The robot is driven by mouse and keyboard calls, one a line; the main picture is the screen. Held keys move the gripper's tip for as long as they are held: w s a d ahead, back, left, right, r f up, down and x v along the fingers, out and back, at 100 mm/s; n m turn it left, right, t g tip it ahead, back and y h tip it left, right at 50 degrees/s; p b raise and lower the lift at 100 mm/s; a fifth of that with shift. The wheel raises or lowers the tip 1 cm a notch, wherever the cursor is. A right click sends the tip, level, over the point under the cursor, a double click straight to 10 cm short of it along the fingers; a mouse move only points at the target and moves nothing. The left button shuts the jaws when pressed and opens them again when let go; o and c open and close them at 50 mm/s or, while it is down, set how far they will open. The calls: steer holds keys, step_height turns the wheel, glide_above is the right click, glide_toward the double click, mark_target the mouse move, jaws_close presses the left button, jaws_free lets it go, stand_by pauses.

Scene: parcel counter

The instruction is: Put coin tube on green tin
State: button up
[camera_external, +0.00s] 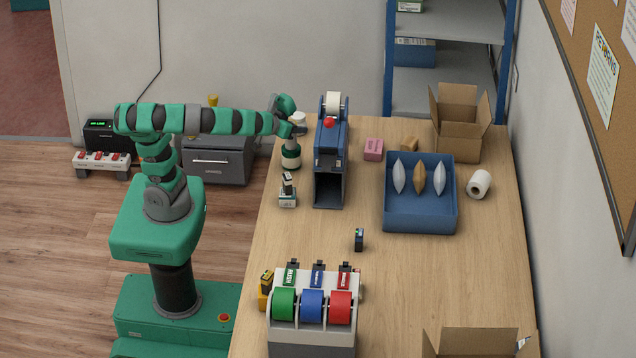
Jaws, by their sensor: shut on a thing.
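My gripper (292,137) points down at the far left part of the counter, beside the blue-grey machine. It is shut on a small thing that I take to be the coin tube. The tube is mostly hidden by the jaws and too small to make out clearly. Directly below is the green tin (291,162), a dark green round tin with a pale band, standing upright near the counter's left edge. I cannot tell whether the held thing touches the tin.
A blue-grey machine (328,185) stands close on the right. A small stamp on a box (287,198) is in front of the tin. A blue tray (420,220) with pouches, a tape dispenser (312,335) and cardboard boxes are further off. The counter's middle (440,280) is mostly clear.

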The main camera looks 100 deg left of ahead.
steer(key=shift+f, duration=0.1)
steer(key=o, duration=1.1)
steer(key=shift+d+r, duration=0.1)
steer(key=shift+r, duration=0.1)
steer(key=p+v, duration=0.1)
steer(key=v, duration=1)
steer(key=shift+s+d, duration=0.25)
steer(key=shift+s, duration=0.1)
steer(key=shift+r, duration=0.15)
